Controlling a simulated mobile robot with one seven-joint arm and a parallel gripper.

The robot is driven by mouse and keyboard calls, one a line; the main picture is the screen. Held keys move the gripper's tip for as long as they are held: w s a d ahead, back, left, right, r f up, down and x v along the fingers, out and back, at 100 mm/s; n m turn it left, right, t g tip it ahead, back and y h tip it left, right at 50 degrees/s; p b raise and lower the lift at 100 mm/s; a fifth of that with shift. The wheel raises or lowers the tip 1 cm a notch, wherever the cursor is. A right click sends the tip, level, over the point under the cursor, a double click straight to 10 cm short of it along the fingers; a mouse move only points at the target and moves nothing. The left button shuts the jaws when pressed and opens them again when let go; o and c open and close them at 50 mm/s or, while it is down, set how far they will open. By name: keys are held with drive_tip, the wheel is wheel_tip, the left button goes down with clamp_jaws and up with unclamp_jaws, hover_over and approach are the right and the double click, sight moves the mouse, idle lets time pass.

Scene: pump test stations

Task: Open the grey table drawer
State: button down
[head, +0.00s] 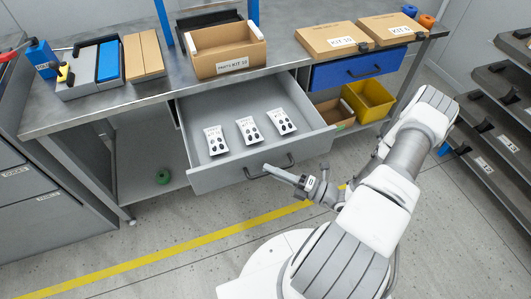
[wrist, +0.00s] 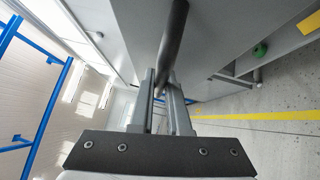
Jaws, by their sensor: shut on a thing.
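The grey table drawer (head: 185,122) stands pulled out from under the grey table in the head view. Its inside shows, with several white labelled packets (head: 249,130) lying in it. The drawer has a dark bar handle (head: 284,168) on its front. The drawer front (wrist: 225,40) fills the upper right there.
A closed blue drawer (head: 358,68) is right of the grey one, above a yellow bin (head: 368,98). Cardboard boxes (head: 335,38) and an open carton (head: 228,48) stand on the table (head: 165,88). A dark rack (head: 500,130) is at right. Floor in front of the drawer is clear, with a yellow line.

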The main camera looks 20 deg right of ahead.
drive_tip(key=shift+s, duration=1.35)
drive_tip(key=c, duration=0.9)
unclamp_jaws()
drive_tip(key=v, duration=1.7)
drive_tip(key=shift+s+d+f, duration=0.1)
drive_tip(key=shift+s+d, duration=0.05)
drive_tip(key=shift+s, duration=0.05)
